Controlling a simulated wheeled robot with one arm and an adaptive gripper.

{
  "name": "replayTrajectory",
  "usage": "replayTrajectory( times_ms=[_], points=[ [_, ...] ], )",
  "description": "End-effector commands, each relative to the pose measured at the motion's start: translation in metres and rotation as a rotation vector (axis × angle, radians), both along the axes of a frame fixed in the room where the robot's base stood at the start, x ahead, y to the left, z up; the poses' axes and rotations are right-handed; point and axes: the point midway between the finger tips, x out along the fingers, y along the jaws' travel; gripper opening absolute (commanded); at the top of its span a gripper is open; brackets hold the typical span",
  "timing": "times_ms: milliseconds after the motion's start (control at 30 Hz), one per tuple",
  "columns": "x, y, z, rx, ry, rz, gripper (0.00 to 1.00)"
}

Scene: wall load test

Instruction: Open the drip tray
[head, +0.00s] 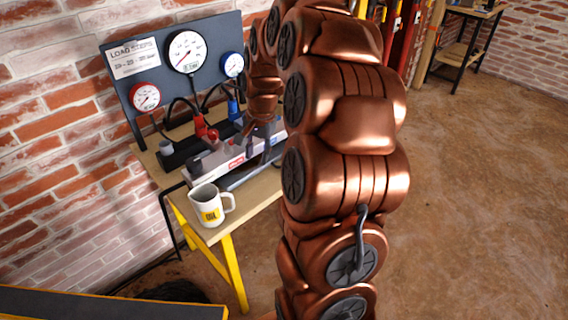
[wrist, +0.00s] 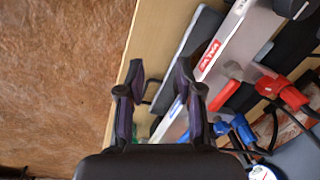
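The drip tray appears to be the grey, flat-fronted piece (wrist: 203,32) along the front of the hydraulic unit in the wrist view.
The wooden bench (head: 228,218) has yellow legs and stands against a brick wall. A white mug (head: 205,207) stands near its front left corner. A gauge panel (head: 213,50) rises behind, with red and blue hose fittings in front. Open floor (head: 460,190) lies to the right.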

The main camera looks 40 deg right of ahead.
Motion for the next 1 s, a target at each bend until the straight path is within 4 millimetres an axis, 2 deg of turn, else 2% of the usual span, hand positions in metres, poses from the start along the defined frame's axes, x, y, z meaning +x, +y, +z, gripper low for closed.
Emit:
replayTrajectory(
  times_ms=[33,200,300,400,667,1000],
  points=[
    [0.006,-0.024,-0.013,0.003,-0.007,-0.071,0.35],
    [0.015,-0.085,-0.036,0.004,-0.031,-0.264,0.35],
    [0.016,-0.11,-0.045,0.002,-0.04,-0.338,0.35],
    [0.015,-0.124,-0.051,0.001,-0.045,-0.383,0.35],
    [0.017,-0.13,-0.062,0.001,-0.046,-0.401,0.35],
    [0.024,-0.128,-0.107,0.003,-0.044,-0.401,0.35]
  ],
)
